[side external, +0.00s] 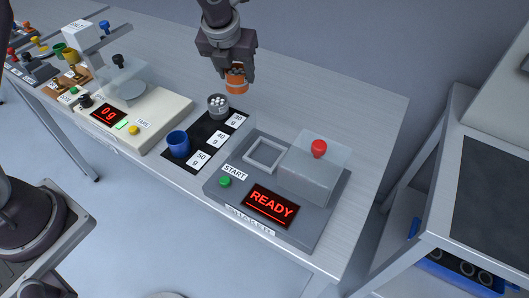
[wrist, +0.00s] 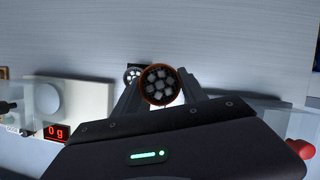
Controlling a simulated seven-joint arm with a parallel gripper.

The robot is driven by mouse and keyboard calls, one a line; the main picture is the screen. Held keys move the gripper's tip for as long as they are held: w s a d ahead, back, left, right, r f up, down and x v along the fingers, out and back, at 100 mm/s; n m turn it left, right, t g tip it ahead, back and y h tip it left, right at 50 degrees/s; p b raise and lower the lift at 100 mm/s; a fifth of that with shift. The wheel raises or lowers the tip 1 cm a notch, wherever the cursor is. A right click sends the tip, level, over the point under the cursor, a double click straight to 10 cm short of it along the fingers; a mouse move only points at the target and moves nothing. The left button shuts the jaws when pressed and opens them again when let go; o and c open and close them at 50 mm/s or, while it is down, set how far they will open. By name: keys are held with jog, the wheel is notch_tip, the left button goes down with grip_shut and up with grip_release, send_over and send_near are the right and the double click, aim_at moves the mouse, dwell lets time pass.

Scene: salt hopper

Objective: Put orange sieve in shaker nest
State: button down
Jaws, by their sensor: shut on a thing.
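My gripper (side external: 236,72) is shut on the orange sieve (side external: 237,85) and holds it above the table. In the wrist view the sieve (wrist: 160,85) sits between the two fingers, showing an orange rim and pale lumps inside. The shaker (side external: 270,220) is a grey box with a READY display and a green START button. Its nest (side external: 264,155) is a raised square frame on top, and looks empty. A clear cover with a red knob (side external: 319,149) stands just right of the nest. The sieve is behind and left of the nest.
A black mat (side external: 206,131) with weight labels holds a blue cup (side external: 178,144) and a grey cup of pale lumps (side external: 217,105). A scale (side external: 130,115) reading 0g stands left. The table behind the shaker is clear.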

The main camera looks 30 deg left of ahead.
jog(key=s+d+r+m+h, duration=0.15)
jog(key=s+d+m, duration=0.35)
jog(key=s+d, duration=0.5)
send_over(265, 157)
jog(key=shift+t+h, duration=0.3)
jog(key=shift+h, duration=0.05)
notch_tip(265, 157, down, 10)
jog(key=shift+r, duration=0.25)
jog(key=shift+w+f, duration=0.1)
jog(key=shift+f, duration=0.2)
jog(key=shift+f, duration=0.2)
jog(key=c, duration=0.9)
grip_release()
